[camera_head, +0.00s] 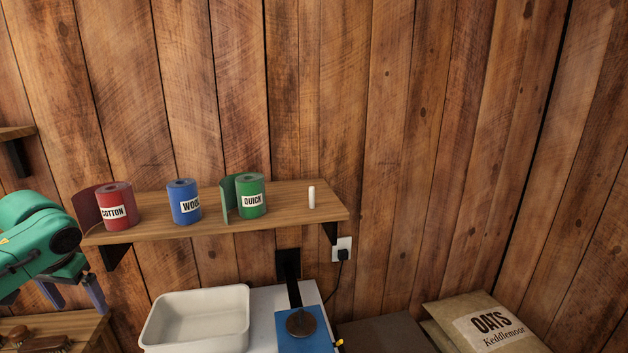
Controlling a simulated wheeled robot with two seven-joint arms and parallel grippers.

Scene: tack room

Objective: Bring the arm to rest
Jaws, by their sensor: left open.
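My left arm, green with a dark round joint, comes in at the left edge. Its left gripper (73,295) points down with its two grey-purple fingers apart and nothing visible between them. It hangs below the left end of the wall shelf (205,225), over a lower wooden surface (88,325). My right gripper is not in the picture.
On the shelf stand a red COTTON roll (115,207), a blue WOOL roll (184,203), a green QUICK roll (251,196) and a small white stick (311,197). Below are a white basin (197,308), a blue-based device (292,342) and an OATS sack (488,325). Brushes (50,342) lie lower left.

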